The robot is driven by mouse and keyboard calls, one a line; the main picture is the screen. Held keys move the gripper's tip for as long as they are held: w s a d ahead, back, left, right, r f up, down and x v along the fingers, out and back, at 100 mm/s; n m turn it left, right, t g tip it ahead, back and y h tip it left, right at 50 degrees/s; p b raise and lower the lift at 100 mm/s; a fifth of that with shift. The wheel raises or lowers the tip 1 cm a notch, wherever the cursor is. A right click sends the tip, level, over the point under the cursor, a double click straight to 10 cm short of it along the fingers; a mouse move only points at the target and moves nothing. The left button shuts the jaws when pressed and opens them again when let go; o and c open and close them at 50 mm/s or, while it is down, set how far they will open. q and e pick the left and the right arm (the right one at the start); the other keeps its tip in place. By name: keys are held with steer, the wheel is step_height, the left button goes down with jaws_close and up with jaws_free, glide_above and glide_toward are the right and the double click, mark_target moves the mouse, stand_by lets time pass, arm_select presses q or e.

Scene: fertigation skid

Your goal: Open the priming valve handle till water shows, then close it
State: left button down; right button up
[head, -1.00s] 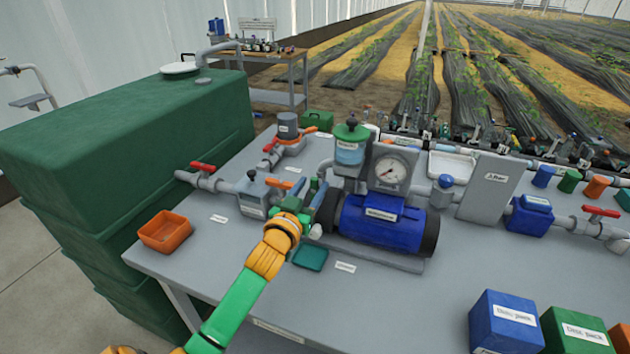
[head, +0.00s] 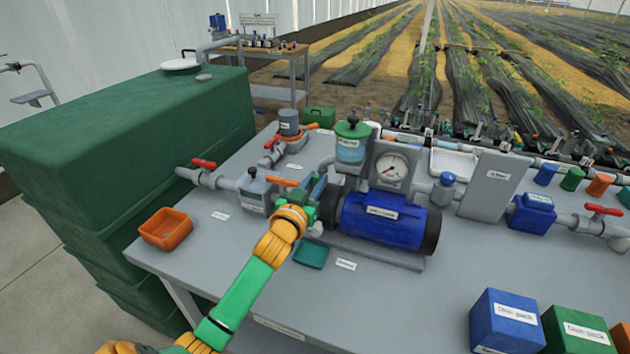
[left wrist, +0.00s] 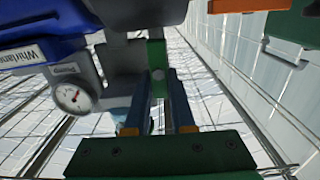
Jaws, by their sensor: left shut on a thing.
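My left gripper (head: 312,188) is at the left end of the blue pump (head: 378,217), beside the grey pipework. In the left wrist view its two blue fingers (left wrist: 160,90) are shut on a green bar, seemingly the priming valve handle (left wrist: 156,55). In the head view my gripper mostly hides this handle. The clear pot (head: 351,150) with a green lid stands above the pump and looks pale blue inside. I cannot tell whether water shows at the valve outlet. My right gripper is not in view.
A pressure gauge (head: 391,169) stands behind the pump. A teal tray (head: 311,254) lies below my left gripper. An orange bin (head: 165,229) is at the left table edge. Red-handled valves (head: 204,163) sit on pipes at both sides.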

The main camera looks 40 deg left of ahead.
arm_select(q)
steer(key=m+p, duration=0.1)
steer(key=m, duration=0.2)
steer(key=shift+d, duration=0.2)
steer(key=m, duration=0.3)
steer(key=m+p, duration=0.1)
steer(key=m, duration=0.1)
steer(key=shift+w+d+f, duration=0.15)
steer(key=shift+d, duration=0.15)
steer(key=m, duration=0.4)
steer(key=shift+d+f, duration=0.15)
steer(key=shift+f, duration=0.1)
steer(key=m, duration=0.5)
steer(key=shift+f+m, duration=0.3)
steer(key=shift+m, duration=0.1)
steer(key=c, duration=0.9)
jaws_free()
steer(key=shift+w, duration=0.1)
steer(key=shift+o, duration=0.7)
steer(key=shift+f, duration=0.15)
